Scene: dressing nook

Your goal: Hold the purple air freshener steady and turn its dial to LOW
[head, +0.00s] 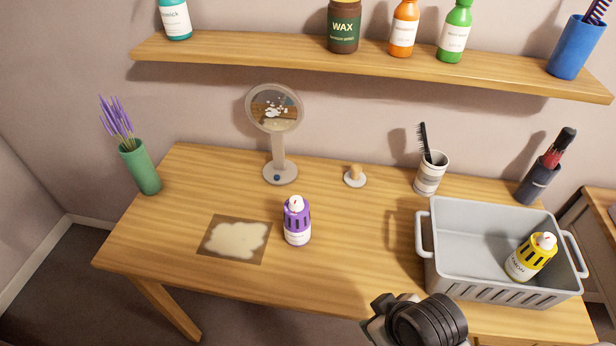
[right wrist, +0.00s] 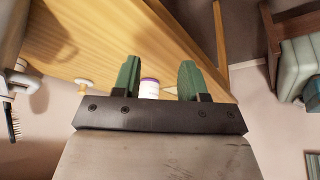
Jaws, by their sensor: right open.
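The purple air freshener (head: 297,222) stands upright on the wooden table, right of a stained mat. It has a slotted purple body, a white label low down and a white top (head: 296,204) with a small red mark. The dial's setting is too small to read. In the right wrist view, my right gripper (right wrist: 159,75) is open, its two green fingers apart with nothing held. The air freshener (right wrist: 149,89) shows beyond, between the fingers, partly hidden by the gripper's dark front. My left gripper is not in view.
A grey crate (head: 426,262) holding a yellow air freshener (head: 530,258) stands at the right. A round mirror (head: 275,108), a small knobbed stand (head: 355,177) and a comb cup (head: 430,174) stand behind. The stained mat (head: 208,245) lies left. A shelf (head: 280,50) overhangs the back.

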